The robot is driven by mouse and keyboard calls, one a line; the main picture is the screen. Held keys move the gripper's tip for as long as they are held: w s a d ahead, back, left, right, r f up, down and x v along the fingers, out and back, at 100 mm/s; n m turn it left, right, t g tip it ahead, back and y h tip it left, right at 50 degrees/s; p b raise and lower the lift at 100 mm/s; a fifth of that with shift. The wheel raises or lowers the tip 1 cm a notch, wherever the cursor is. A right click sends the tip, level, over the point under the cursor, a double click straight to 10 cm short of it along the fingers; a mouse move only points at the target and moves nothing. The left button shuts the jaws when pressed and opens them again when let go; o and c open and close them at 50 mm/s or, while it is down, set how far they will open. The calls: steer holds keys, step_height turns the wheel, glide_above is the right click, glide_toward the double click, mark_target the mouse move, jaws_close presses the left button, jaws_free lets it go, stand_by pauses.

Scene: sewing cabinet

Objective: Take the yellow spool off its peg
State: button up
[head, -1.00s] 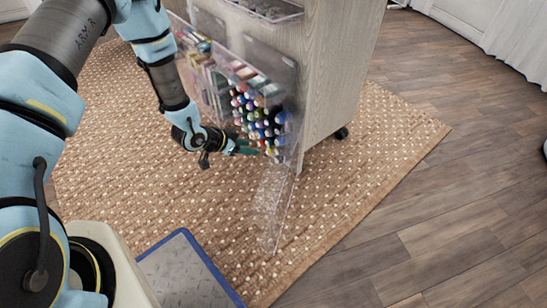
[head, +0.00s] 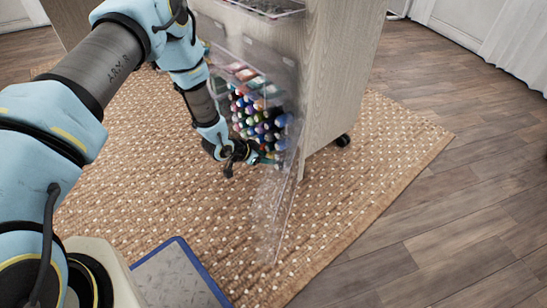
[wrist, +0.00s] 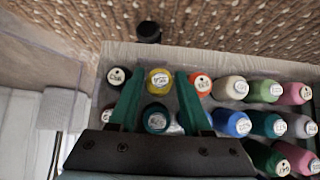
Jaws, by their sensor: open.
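The yellow spool (wrist: 158,82) shows in the wrist view with its labelled end toward the camera. It sits in the end row of the spool rack, between a black spool (wrist: 118,76) and a red one (wrist: 201,83). My gripper (wrist: 160,72) is open, with one green finger on each side of the yellow spool in the picture. I cannot tell whether the fingers touch it. In the head view my gripper (head: 268,159) is at the lower part of the rack, and its fingers and arm hide the yellow spool there.
Other spools, such as a blue one (wrist: 238,124) and a dark green one (wrist: 269,158), stand close around. The clear rack panel (head: 272,215) hangs on the wooden cabinet (head: 335,75). A woven rug (head: 365,190) covers the floor below.

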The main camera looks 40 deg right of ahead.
steer(key=shift+c, duration=0.3)
jaws_close()
steer(key=shift+r, duration=0.2)
